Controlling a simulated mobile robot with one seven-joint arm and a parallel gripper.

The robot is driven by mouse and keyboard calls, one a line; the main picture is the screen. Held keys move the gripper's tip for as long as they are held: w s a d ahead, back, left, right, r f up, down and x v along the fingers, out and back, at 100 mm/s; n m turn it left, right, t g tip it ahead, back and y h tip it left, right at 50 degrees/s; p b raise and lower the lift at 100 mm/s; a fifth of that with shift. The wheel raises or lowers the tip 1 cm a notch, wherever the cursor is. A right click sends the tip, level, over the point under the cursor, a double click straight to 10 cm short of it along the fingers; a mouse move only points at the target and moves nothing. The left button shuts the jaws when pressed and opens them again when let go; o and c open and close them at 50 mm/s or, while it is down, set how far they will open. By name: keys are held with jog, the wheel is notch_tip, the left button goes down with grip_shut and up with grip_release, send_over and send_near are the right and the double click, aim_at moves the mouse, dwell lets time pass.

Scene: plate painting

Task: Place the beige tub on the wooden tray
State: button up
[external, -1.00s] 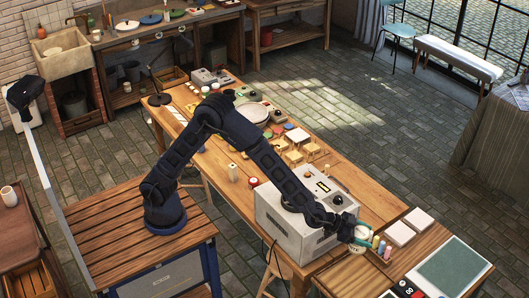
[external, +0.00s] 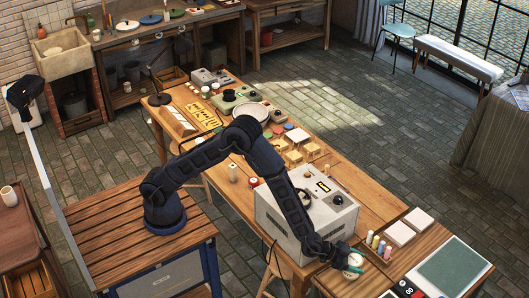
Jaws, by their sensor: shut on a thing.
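My gripper (external: 352,268) is low at the right end of the long table, just past the grey box. It is shut on a small pale round thing, which I take to be the beige tub (external: 356,259); the fingers hide part of it. The view is too small to tell whether the tub touches the surface below. A small wooden tray (external: 388,260) with several coloured bottles is right beside the gripper, to its right.
The large grey box (external: 285,222) stands left of my gripper, under my forearm. Pale square tiles (external: 399,233) and a framed green-grey panel (external: 455,268) lie to the right. Small blocks and dishes fill the table further back.

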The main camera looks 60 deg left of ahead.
jog(key=shift+f, duration=2)
jog(key=shift+f, duration=0.15)
jog(key=o, duration=1.3)
jog(key=shift+c, duration=0.2)
jog(key=shift+r, duration=0.2)
jog(key=v, duration=1.2)
